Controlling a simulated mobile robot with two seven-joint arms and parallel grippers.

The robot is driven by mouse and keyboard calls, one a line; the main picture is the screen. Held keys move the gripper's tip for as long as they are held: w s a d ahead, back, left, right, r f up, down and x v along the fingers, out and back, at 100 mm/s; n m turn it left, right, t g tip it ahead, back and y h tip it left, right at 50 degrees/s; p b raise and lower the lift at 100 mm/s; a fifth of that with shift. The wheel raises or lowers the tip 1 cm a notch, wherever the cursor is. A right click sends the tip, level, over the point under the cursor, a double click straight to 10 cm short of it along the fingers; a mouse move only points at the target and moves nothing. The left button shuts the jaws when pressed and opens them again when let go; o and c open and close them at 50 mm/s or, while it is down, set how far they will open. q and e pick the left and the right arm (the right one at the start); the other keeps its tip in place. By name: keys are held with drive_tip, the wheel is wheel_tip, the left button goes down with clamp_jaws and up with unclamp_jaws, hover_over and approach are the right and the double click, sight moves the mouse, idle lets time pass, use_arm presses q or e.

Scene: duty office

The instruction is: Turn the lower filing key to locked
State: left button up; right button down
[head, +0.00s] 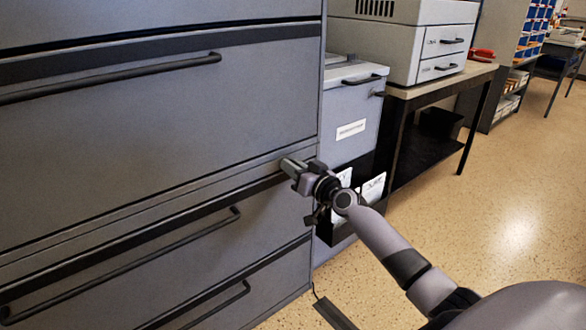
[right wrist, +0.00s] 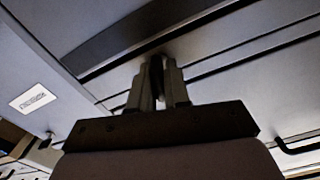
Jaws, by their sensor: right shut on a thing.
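My right gripper (head: 287,164) is at the right edge of the grey filing cabinet (head: 150,130), on the strip between a large upper drawer and the drawer below. Its fingers touch or nearly touch the cabinet front. In the right wrist view the gripper (right wrist: 159,88) is shut on a small dark upright piece, the lower filing key (right wrist: 156,70). In the head view the key is hidden by the fingers. Whether it is turned cannot be told. My left gripper is not in view.
Drawer handles (head: 130,255) stick out from the cabinet front below the gripper. A grey machine (head: 410,40) sits on a dark-legged table (head: 405,92). The floor (head: 480,190) at right is clear.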

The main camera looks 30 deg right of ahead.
drive_tip(key=m, duration=0.4)
drive_tip(key=shift+f+m, duration=0.1)
drive_tip(key=shift+m, duration=0.3)
drive_tip(key=m, duration=0.3)
drive_tip(key=shift+m, duration=1.2)
drive_tip(key=shift+d+f+m, duration=0.1)
drive_tip(key=shift+m, duration=1.1)
drive_tip(key=shift+f+m+p, duration=0.1)
drive_tip(key=shift+m+p, duration=0.25)
drive_tip(key=shift+m, duration=0.75)
drive_tip(key=c, duration=1.2)
unclamp_jaws()
drive_tip(key=shift+s, duration=0.15)
